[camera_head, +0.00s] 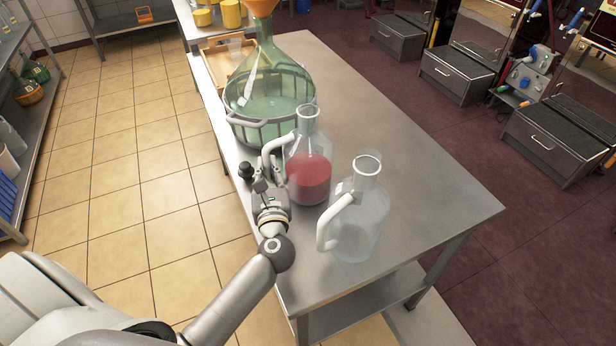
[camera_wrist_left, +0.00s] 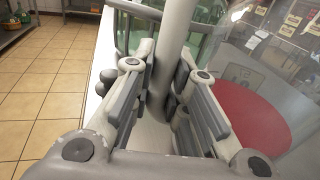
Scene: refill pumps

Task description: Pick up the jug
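A clear glass jug (camera_head: 310,172) with red liquid and a pale handle (camera_head: 273,148) stands upright on the metal table. Its handle and red liquid (camera_wrist_left: 252,115) also show in the left wrist view. A second clear jug (camera_head: 360,225), which looks empty, stands just in front and to the right, with its white handle facing left. My left gripper (camera_head: 262,172) is at the handle of the red-liquid jug. In the left wrist view its two fingers (camera_wrist_left: 168,85) are apart, one on each side of the handle (camera_wrist_left: 175,35). My right gripper is out of view.
A large green glass vessel (camera_head: 285,85) in a grey carrier, with an orange funnel (camera_head: 262,8), stands behind the jugs. A wooden tray (camera_head: 222,65) lies farther back. The table's right half (camera_head: 410,170) is clear. Shelves (camera_head: 28,140) stand at the left.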

